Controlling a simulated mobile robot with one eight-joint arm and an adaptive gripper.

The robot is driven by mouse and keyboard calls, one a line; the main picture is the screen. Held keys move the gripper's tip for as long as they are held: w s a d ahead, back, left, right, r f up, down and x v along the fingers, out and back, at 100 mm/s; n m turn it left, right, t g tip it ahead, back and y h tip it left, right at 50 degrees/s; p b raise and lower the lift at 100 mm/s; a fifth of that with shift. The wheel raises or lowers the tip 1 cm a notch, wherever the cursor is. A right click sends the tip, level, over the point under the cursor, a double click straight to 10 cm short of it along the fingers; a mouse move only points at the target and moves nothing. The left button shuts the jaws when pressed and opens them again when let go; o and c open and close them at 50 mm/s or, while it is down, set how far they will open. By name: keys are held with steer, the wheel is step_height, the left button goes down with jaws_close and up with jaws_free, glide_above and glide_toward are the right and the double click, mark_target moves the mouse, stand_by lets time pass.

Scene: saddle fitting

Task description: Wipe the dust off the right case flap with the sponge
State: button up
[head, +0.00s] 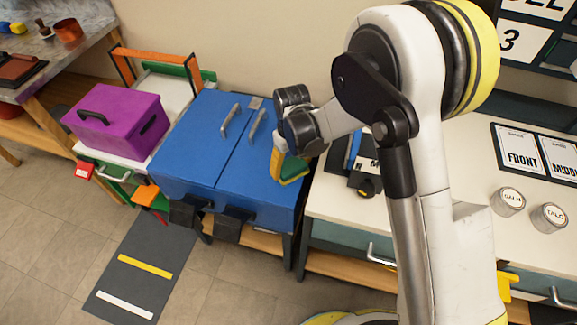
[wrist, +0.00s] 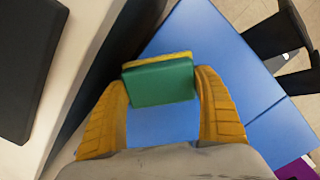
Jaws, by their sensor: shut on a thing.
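The blue case (head: 185,145) has two flaps side by side, each with a grey handle. The right flap (head: 236,170) lies shut and flat; I cannot make out dust on it. My gripper (head: 281,160) is at the flap's right edge, shut on the sponge (head: 294,169). The sponge is green with a yellow layer. In the wrist view, the sponge (wrist: 160,84) sits between the two yellow fingers, over the blue surface (wrist: 195,45). I cannot tell whether it touches the flap. My wrist hides part of the flap's far right side.
A purple box (head: 115,122) stands left of the case. Right of the case, a pale counter (head: 440,175) holds dark items, two tins (head: 510,201) and cards reading FRONT and MIDDLE (head: 518,148). Black straps (head: 232,226) hang at the case's front. The flap's left part is clear except its handle (head: 257,125).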

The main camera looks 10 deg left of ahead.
steer(key=shift+d, duration=0.4)
steer(key=shift+d+r, duration=0.2)
steer(key=shift+d, duration=0.1)
steer(key=shift+a+r+p, duration=0.15)
steer(key=shift+r+p, duration=2.05)
steer(key=shift+r, duration=1.7)
